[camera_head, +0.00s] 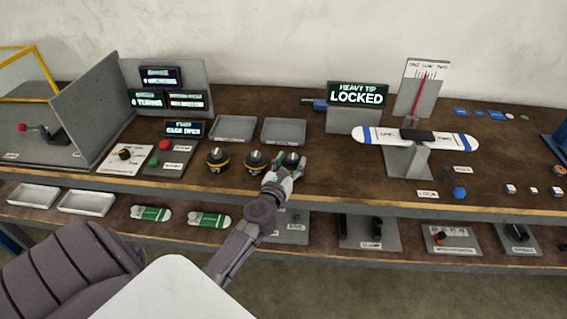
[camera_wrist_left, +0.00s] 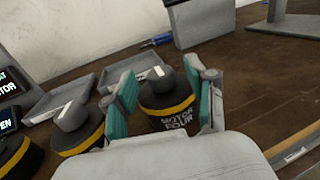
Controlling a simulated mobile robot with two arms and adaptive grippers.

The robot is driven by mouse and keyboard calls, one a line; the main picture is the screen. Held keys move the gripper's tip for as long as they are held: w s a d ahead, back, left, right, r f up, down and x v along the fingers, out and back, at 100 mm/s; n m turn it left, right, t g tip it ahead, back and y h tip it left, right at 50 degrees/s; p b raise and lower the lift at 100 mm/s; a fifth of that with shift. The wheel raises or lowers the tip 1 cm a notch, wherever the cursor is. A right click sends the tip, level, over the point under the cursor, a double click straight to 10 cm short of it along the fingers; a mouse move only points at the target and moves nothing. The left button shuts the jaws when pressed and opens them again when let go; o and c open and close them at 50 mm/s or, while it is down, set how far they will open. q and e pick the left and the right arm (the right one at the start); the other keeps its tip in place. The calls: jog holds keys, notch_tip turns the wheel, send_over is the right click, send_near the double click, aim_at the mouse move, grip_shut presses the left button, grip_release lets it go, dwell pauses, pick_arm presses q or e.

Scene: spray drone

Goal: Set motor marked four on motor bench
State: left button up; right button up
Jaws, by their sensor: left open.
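The motor marked four is a dark round motor with a yellow band and grey knob. Its label "MOTOR FOUR" reads in the left wrist view (camera_wrist_left: 172,108), and it stands upright on the table, rightmost of three motors (camera_head: 290,160) in the head view. My left gripper (camera_head: 282,172) is at this motor. In the left wrist view its teal-padded fingers (camera_wrist_left: 160,88) are open, one on each side of the motor; contact cannot be told. I cannot tell which station is the motor bench. My right gripper does not show.
Two similar motors (camera_head: 217,160) (camera_head: 255,161) stand close to the left. Two grey trays (camera_head: 233,128) (camera_head: 284,131) lie behind them. A sign reading "HEAVY TIP LOCKED" (camera_head: 357,94) and a white propeller on a stand (camera_head: 403,160) are to the right. A lower shelf holds several fixtures.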

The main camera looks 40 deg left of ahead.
pick_arm(q)
jog(key=b+v, duration=0.1)
jog(key=v, duration=1)
jog(key=shift+s, duration=0.25)
jog(key=s+d+f+m+g+h, duration=0.2)
jog(key=s+d+f+m+g, duration=0.15)
jog(key=f+m, duration=0.65)
jog(key=s+d+f+m+g+h, duration=0.2)
jog(key=s+d+f+m, duration=0.3)
jog(key=f, duration=0.8)
jog(key=s+d+f+m+g+h, duration=0.2)
jog(key=s+d+f+m+g, duration=0.15)
jog(key=f+m, duration=0.7)
jog(key=s+f+m+g, duration=0.2)
jog(key=s+f+m, duration=0.3)
jog(key=s, duration=0.4)
jog(key=s+f+m+g, duration=0.3)
jog(key=s+f+m, duration=0.3)
jog(key=s, duration=0.3)
jog(key=s+f+m+g+y, duration=0.1)
jog(key=s+f+m+g, duration=0.1)
jog(key=s+f+m, duration=0.3)
jog(key=s, duration=0.4)
jog(key=shift+f, duration=0.25)
jog(key=shift+c, duration=0.3)
